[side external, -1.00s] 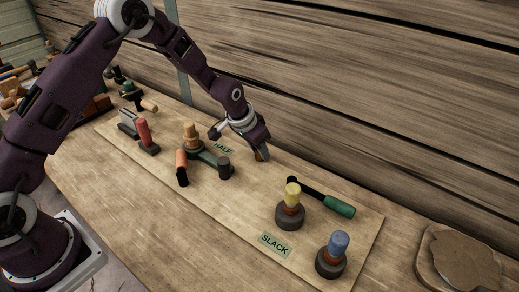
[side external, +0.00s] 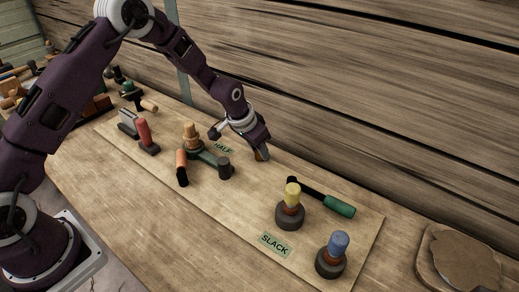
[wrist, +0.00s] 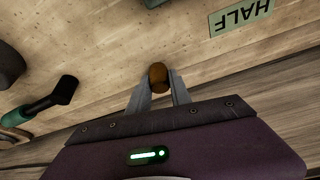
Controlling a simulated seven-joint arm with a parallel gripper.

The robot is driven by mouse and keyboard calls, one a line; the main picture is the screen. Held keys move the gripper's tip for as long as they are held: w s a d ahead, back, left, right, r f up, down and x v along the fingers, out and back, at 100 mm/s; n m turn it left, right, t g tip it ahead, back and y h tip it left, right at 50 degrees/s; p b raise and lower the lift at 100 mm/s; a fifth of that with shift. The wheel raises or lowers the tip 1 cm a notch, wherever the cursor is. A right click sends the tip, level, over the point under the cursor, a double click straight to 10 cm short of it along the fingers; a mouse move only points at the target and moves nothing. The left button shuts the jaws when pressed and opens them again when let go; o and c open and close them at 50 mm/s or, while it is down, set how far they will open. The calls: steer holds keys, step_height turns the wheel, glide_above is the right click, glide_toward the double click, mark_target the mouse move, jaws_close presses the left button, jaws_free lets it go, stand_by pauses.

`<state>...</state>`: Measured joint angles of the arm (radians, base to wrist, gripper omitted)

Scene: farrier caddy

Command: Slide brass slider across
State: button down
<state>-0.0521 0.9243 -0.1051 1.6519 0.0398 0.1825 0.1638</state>
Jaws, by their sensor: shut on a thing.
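A small rounded brass-brown piece (wrist: 158,77), which looks like the brass slider, sits between my fingertips in the wrist view. My gripper (wrist: 159,90) is shut on it, with one grey finger on each side. In the side view my gripper (side external: 262,156) is low over the board near its back edge, right of the HALF label (side external: 223,148). Only a sliver of the brown piece (side external: 257,155) shows there, so I cannot tell what it rests on or runs along. The SLACK label (side external: 275,244) lies at the board's front right.
A tan post (side external: 191,137) and an orange-handled piece (side external: 181,164) are left. The plank wall (side external: 370,110) rises close behind.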

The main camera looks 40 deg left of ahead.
mark_target(248, 149)
steer(key=shift+a, duration=0.1)
stand_by(0.3)
steer(key=shift+a, duration=2.7)
steer(key=c, duration=1.2)
jaws_free()
steer(key=shift+c, duration=0.2)
steer(key=shift+o, duration=0.4)
steer(key=shift+r, duration=0.2)
steer(key=v, duration=0.6)
steer(key=shift+s+r, duration=0.25)
steer(key=shift+r, duration=0.1)
